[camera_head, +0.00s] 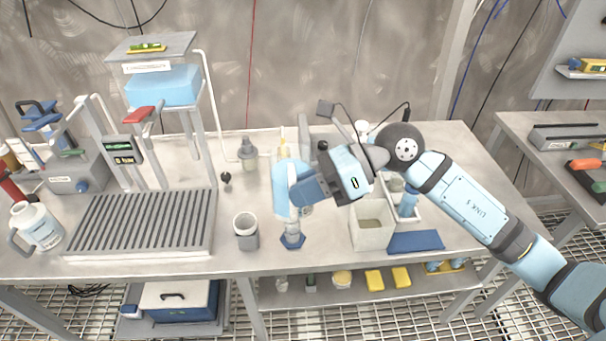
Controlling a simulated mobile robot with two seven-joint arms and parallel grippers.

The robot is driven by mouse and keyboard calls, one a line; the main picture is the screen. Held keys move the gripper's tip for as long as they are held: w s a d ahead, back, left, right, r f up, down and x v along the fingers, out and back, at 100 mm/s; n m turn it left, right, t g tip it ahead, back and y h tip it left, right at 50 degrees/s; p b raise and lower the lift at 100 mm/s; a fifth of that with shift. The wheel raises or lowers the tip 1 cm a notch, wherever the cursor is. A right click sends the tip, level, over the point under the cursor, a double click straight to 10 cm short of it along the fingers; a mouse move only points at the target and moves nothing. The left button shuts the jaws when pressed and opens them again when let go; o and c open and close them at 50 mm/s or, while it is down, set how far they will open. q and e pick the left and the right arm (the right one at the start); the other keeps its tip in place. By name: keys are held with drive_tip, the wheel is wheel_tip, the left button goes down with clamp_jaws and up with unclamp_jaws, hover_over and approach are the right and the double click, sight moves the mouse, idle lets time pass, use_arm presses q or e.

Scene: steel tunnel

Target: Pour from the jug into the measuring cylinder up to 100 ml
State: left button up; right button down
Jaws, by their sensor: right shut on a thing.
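My right gripper (300,191) comes in from the right, shut on the jug (280,186), a pale-blue see-through vessel that is partly hidden by the gripper. It is held above the bench. My left gripper is not in view.
A grey-white cup (246,230) stands just left of the cylinder. A ridged drain rack (140,222) and a white handled bottle (38,227) are further left. A beige box (372,224) and a blue pad (415,241) lie right. The bench front edge is close to the cylinder.

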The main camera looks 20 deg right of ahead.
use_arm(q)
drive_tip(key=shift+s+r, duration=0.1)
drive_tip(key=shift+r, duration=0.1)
use_arm(e)
drive_tip(key=shift+m, duration=0.3)
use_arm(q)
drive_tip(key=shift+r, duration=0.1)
use_arm(e)
drive_tip(key=shift+f, duration=0.1)
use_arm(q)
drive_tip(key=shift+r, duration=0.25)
use_arm(e)
drive_tip(key=shift+w+f+m+g+y, duration=0.1)
drive_tip(key=shift+f+m+g+y, duration=0.2)
drive_tip(key=shift+m, duration=0.1)
use_arm(q)
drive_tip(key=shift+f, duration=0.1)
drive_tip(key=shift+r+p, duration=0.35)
drive_tip(key=shift+p, duration=0.1)
use_arm(e)
drive_tip(key=shift+w+d+m, duration=0.1)
drive_tip(key=shift+w+m, duration=0.05)
drive_tip(key=shift+m, duration=0.25)
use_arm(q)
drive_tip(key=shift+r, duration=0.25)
use_arm(e)
drive_tip(key=shift+w+r, duration=0.1)
